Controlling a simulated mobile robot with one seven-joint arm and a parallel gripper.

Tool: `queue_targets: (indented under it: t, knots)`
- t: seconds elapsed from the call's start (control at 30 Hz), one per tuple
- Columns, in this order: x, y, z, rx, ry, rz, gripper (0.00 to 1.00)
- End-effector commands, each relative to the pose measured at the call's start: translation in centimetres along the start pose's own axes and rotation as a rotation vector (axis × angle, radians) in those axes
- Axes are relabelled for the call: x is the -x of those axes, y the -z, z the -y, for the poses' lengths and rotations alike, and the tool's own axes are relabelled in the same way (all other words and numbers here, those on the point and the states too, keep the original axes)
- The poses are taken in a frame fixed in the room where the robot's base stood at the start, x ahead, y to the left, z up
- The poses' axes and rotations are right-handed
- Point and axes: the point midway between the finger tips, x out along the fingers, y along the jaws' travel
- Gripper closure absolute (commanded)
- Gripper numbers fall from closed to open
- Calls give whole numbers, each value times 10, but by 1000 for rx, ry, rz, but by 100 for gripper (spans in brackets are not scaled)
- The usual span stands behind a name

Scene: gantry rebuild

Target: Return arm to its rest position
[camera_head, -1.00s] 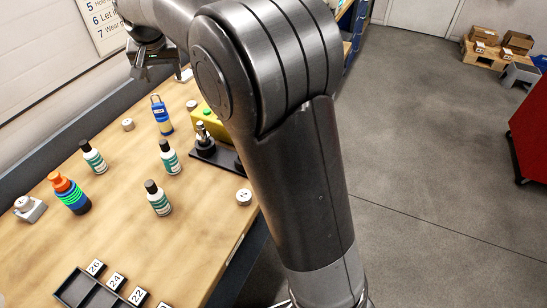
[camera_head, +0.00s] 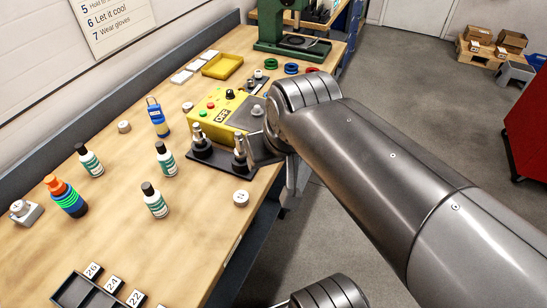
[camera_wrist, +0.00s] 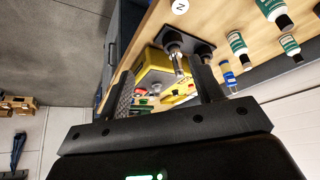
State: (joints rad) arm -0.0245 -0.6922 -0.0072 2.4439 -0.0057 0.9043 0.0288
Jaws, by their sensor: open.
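My arm (camera_head: 375,165) reaches in from the lower right of the head view, and its bent end is beside the bench's right edge. My gripper is largely hidden there behind the arm's end. In the wrist view my gripper (camera_wrist: 163,78) has its two black fingers spread apart with nothing held between them. Beyond the fingers are the yellow control box (camera_wrist: 156,66) and a black stand with metal-topped posts (camera_wrist: 203,48).
The wooden bench (camera_head: 105,215) holds the yellow box (camera_head: 222,112), the black stand (camera_head: 215,158), several bottles (camera_head: 166,160), a blue padlock-like item (camera_head: 158,117) and a green press (camera_head: 300,35). Open grey floor (camera_head: 420,110) lies right of the bench. A red cabinet (camera_head: 530,125) stands far right.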

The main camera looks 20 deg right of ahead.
Motion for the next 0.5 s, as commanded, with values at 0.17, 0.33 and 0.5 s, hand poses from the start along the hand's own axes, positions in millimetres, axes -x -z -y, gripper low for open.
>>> queue_targets:
  t: [0.17, 0.33, 0.5]
  knots:
    - [-2, -22, -4, 9, -9, -7, 40]
    - [-3, -23, -4, 11, -9, -6, 40]
    - [-3, -23, -4, 11, -9, -6, 40]
